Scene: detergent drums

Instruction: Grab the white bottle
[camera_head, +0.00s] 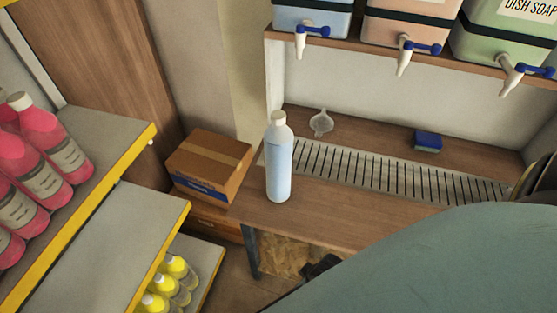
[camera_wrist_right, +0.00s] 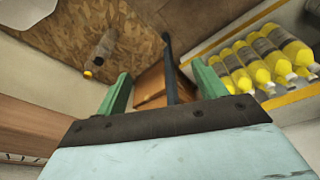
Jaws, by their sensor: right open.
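The white bottle (camera_head: 278,165), pale blue-white with a white cap, stands upright on the wooden counter (camera_head: 325,215) near its left end in the head view. My right gripper (camera_wrist_right: 163,88) shows in the right wrist view with its two green fingers apart and nothing held between them. The white bottle cannot be made out in that view, and the gripper seems to be low, away from it. My left gripper is not in view.
A slatted drain grate (camera_head: 390,175), a clear funnel (camera_head: 321,123) and a blue sponge (camera_head: 428,141) are behind the bottle. A cardboard box (camera_head: 208,165) is left. Shelves hold pink bottles (camera_head: 45,145) and yellow bottles (camera_wrist_right: 262,58).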

